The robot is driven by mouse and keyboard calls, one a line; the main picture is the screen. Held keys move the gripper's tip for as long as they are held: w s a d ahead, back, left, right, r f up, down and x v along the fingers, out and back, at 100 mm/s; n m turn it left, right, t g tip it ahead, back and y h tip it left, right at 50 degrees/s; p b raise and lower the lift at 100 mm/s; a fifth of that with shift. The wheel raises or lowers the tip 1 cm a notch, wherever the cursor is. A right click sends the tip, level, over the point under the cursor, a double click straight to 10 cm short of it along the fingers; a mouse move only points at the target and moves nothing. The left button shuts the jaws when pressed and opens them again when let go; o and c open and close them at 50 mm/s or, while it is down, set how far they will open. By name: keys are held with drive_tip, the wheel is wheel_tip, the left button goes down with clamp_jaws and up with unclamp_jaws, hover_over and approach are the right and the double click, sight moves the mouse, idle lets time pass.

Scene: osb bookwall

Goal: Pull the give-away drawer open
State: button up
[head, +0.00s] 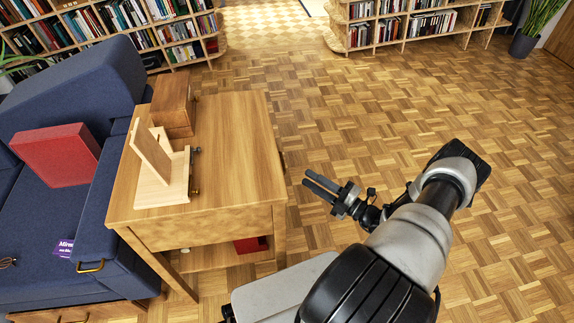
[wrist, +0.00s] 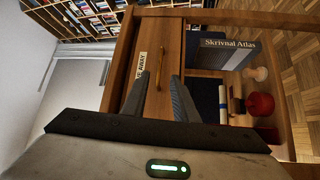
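The give-away drawer (wrist: 165,98) is in the wooden side table (head: 245,120). Its front shows sideways in the wrist view, with a white label reading "AWAY" and a brass bar handle (wrist: 158,68). The drawer looks closed, its front about flush with the table frame. In the head view the drawer front faces right and is mostly hidden. My gripper (head: 322,187) is to the right of the table, pointing at it. In the wrist view my gripper (wrist: 157,90) is open and empty, its fingers apart on either side of the handle's line, short of the handle.
The shelf below the drawer holds a "Skrivnal Atlas" book (wrist: 228,50), a red round object (wrist: 260,104) and other small things. A wooden box (head: 174,104) and a wooden stand (head: 165,180) are on the tabletop. A blue sofa (head: 75,95) stands left. The floor to the right is clear.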

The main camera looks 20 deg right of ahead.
drive_tip(key=x, duration=1)
drive_tip(key=shift+b, duration=0.35)
drive_tip(key=shift+a, duration=0.1)
clamp_jaws()
idle(0.7)
